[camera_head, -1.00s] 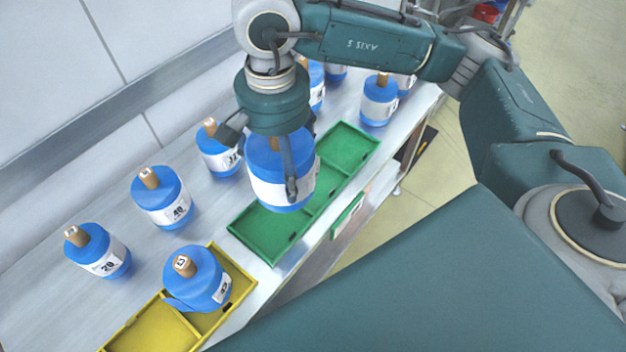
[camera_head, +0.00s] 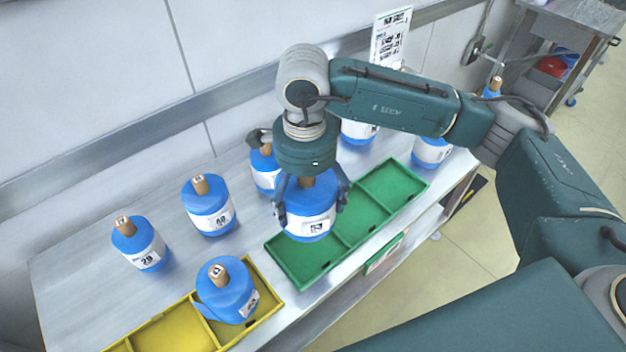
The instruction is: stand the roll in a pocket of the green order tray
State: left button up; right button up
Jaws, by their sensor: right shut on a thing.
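My right gripper (camera_head: 312,197) points down and is shut on a blue roll (camera_head: 309,222) with a white label, one finger on either side of it. The roll is upright over the left part of the green order tray (camera_head: 382,212). I cannot tell whether its bottom touches the tray. The tray's middle and right pockets show empty; the roll partly covers the left pocket. My left gripper is not in view.
A yellow tray (camera_head: 176,330) at the front left holds a blue roll (camera_head: 227,291). Labelled blue rolls (camera_head: 141,244), (camera_head: 208,206) stand behind on the metal table (camera_head: 85,285). More rolls stand near my arm, including one at the right (camera_head: 432,150).

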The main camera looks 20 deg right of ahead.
notch_tip(320, 180, down, 13)
jog(key=p, duration=0.3)
jog(key=shift+w+f, duration=0.1)
dwell(0.4)
jog(key=o, duration=1.8)
jog(key=shift+f, duration=0.15)
jog(key=shift+c, duration=0.2)
jog(key=shift+s, duration=0.2)
